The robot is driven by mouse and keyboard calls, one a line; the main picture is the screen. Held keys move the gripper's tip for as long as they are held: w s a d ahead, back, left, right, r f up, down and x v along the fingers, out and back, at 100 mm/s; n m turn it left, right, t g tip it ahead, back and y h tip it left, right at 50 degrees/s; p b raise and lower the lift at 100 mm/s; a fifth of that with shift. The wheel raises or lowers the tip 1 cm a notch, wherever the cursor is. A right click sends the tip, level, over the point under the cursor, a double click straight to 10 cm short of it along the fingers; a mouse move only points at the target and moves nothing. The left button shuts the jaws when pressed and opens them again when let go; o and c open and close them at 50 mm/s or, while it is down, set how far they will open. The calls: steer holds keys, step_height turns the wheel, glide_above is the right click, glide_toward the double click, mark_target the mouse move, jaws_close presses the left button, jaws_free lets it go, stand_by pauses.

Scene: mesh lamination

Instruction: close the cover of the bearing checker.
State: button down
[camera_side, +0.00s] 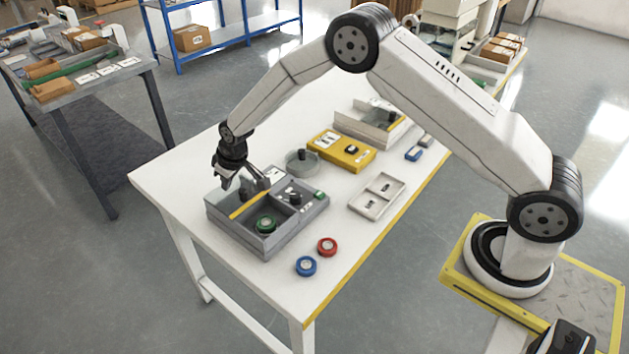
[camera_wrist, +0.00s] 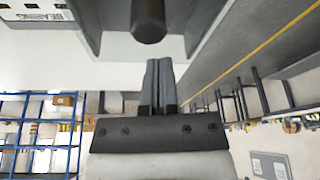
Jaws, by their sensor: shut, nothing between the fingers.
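The bearing checker (camera_side: 283,237) is a grey box on the white table, with a green ring (camera_side: 265,224) in its front compartment. A yellow-edged strip (camera_side: 250,205) crosses the box at a slant and seems to be the edge of its raised cover; my gripper partly hides this area. My gripper (camera_side: 240,188) is over the back left of the box, shut and empty. In the wrist view its fingers (camera_wrist: 160,84) are together, just short of a dark round knob (camera_wrist: 148,22) between grey walls. I cannot tell whether they touch it.
A red ring (camera_side: 327,247) and a blue ring (camera_side: 306,266) lie in front of the box. A yellow box (camera_side: 341,151), a round clear dish (camera_side: 302,162) and a pale tray (camera_side: 363,206) stand nearby. The table's left front is clear.

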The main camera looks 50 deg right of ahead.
steer(key=shift+s+d, duration=0.15)
steer(key=shift+s, duration=0.35)
steer(key=shift+s+d, duration=0.15)
steer(key=shift+s, duration=0.35)
steer(key=shift+s, duration=0.2)
steer(key=s, duration=1)
steer(key=shift+s, duration=0.45)
steer(key=shift+f, duration=0.1)
steer(key=shift+w+a, duration=0.3)
steer(key=shift+w, duration=0.75)
steer(key=shift+w+a, duration=0.25)
steer(key=shift+w, duration=0.8)
steer(key=a+v, duration=0.1)
steer(key=v, duration=0.9)
steer(key=shift+d+r, duration=0.2)
steer(key=shift+d, duration=0.3)
